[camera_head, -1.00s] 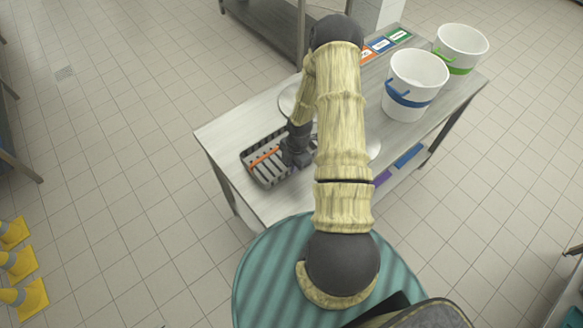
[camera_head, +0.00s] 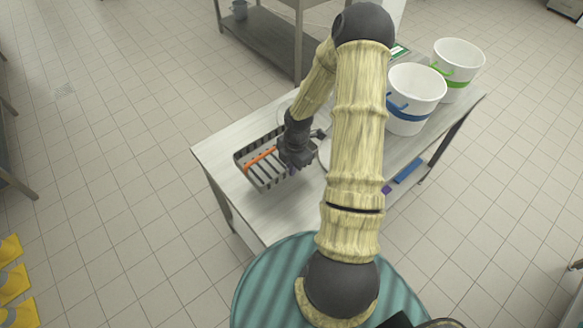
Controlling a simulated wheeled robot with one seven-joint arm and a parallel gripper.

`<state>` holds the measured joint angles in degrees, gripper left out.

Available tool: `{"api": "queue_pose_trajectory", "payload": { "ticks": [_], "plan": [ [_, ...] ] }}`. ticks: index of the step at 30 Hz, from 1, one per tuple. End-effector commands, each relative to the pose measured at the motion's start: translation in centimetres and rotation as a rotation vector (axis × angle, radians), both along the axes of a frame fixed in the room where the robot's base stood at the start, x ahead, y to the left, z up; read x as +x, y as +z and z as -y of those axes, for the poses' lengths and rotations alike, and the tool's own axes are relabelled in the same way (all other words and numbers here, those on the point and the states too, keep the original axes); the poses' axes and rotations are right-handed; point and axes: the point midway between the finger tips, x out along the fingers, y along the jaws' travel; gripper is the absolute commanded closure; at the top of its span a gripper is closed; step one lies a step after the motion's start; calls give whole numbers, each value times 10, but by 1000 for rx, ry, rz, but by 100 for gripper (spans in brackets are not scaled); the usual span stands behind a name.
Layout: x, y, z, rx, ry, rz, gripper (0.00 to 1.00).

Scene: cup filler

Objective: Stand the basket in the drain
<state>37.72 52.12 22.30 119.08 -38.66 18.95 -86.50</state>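The grey slotted basket (camera_head: 250,167) with an orange band is over the left part of the steel table. It appears raised a little above the tabletop, though its underside is hidden. My gripper (camera_head: 294,163) is at the basket's right side and appears shut on its rim; the fingertips are hard to see. A pale round shape (camera_head: 284,112) shows partly behind my arm. I cannot tell whether it is the drain, and no other drain is clear, as my arm covers the middle of the table.
Two white buckets stand on the table's right side, one with a blue band (camera_head: 407,106) and one with a green band (camera_head: 458,83). A blue item (camera_head: 408,172) lies low by the front edge. The table's front left (camera_head: 262,212) is bare. Yellow cones (camera_head: 14,281) stand at far left.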

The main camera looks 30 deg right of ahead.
Motion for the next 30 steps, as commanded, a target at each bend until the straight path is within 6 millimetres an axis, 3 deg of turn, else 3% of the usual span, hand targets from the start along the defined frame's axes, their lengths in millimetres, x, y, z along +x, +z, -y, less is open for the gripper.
{"api": "queue_pose_trajectory", "payload": {
  "ticks": [11,17,30],
  "plan": [
    [3,-3,-7,-1,-78,3,100],
    [10,-9,-29,-2,-360,2,100],
    [32,-19,-84,0,-1154,6,100]
  ]
}}
